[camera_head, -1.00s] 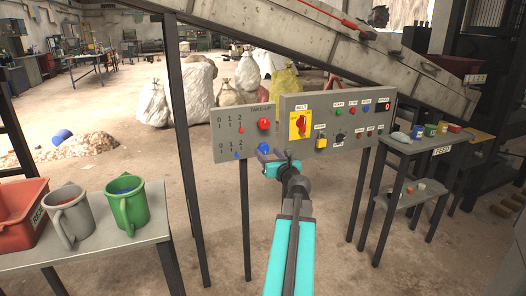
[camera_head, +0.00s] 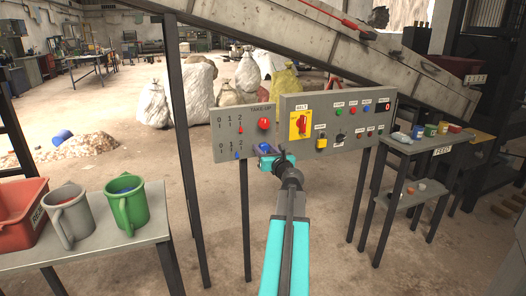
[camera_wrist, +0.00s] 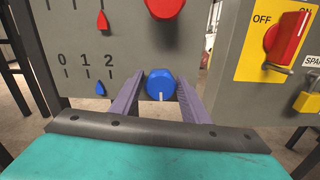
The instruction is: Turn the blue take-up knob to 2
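The blue take-up knob (camera_wrist: 160,85) is on the grey panel, below a red knob (camera_wrist: 164,6). Its white mark points down. My gripper (camera_wrist: 159,82) is open, with one finger on each side of the blue knob; I cannot tell whether they touch it. In the head view my gripper (camera_head: 271,160) is at the panel and partly hides the knob. The lower scale (camera_wrist: 88,70) reads 0, 1, 2. Its blue pointer (camera_wrist: 100,89) stands between 1 and 2, nearer 2.
A control box (camera_head: 340,118) with a yellow-plated red switch (camera_wrist: 287,38) stands close to the right. Above is a sloping conveyor frame (camera_head: 330,50). A side table (camera_head: 90,245) with mugs is at the left, and a feed table (camera_head: 420,145) at the right.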

